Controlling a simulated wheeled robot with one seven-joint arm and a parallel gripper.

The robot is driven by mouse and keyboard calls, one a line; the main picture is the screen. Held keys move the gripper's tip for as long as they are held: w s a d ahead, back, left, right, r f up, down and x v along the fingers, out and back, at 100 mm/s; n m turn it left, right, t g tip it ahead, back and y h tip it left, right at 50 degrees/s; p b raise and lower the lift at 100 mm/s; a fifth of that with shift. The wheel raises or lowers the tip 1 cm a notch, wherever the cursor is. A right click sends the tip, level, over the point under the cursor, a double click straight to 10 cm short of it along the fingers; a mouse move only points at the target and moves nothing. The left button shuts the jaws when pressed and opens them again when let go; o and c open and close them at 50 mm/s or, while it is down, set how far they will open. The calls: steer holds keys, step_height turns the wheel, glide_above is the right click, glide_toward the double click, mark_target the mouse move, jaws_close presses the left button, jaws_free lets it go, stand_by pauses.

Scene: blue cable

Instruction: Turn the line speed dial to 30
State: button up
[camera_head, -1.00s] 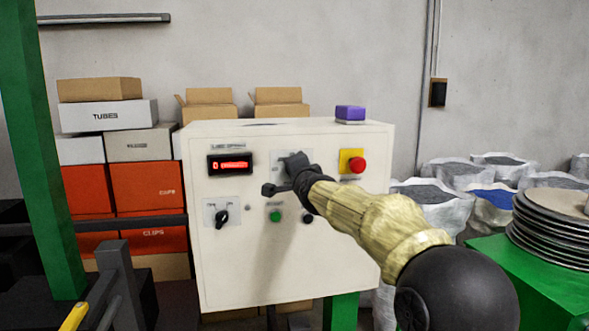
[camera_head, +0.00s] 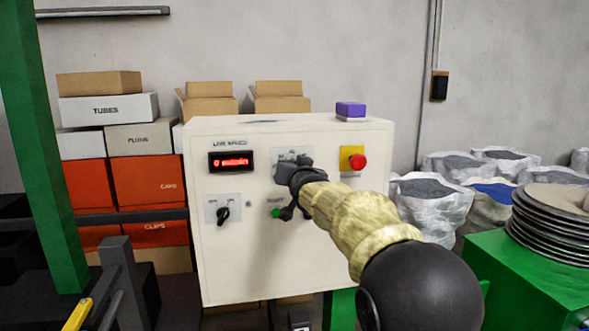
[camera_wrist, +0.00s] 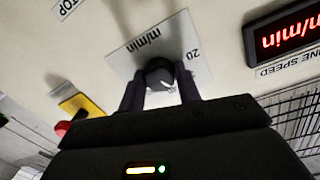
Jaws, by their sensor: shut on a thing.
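The line speed dial (camera_wrist: 160,73) is a dark round knob with a white pointer mark, on a pale scale plate (camera_wrist: 120,60) lettered "m/min" with a 20 visible. My gripper (camera_wrist: 160,92) is shut on the dial, one finger on each side. In the head view my gripper (camera_head: 292,180) covers the dial and the lower part of its plate (camera_head: 292,153). The pointer's exact reading is too small to tell. The red display (camera_head: 231,161) above left is lit and seems to read 0 m/min; it also shows in the wrist view (camera_wrist: 290,35).
The white control box (camera_head: 260,250) carries a black selector knob (camera_head: 223,214), a green button (camera_head: 276,213) and a red stop button on yellow (camera_head: 355,160). A purple block (camera_head: 350,110) sits on top. Stacked boxes (camera_head: 105,110) stand behind left, filled sacks (camera_head: 430,200) at right.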

steer(key=shift+a+f+n, duration=0.1)
steer(key=shift+f+n, duration=0.05)
steer(key=shift+n, duration=1.25)
steer(key=o, duration=1)
steer(key=shift+s+b, duration=0.1)
steer(key=shift+b, duration=0.2)
steer(key=v, duration=1.7)
steer(key=shift+s, duration=0.1)
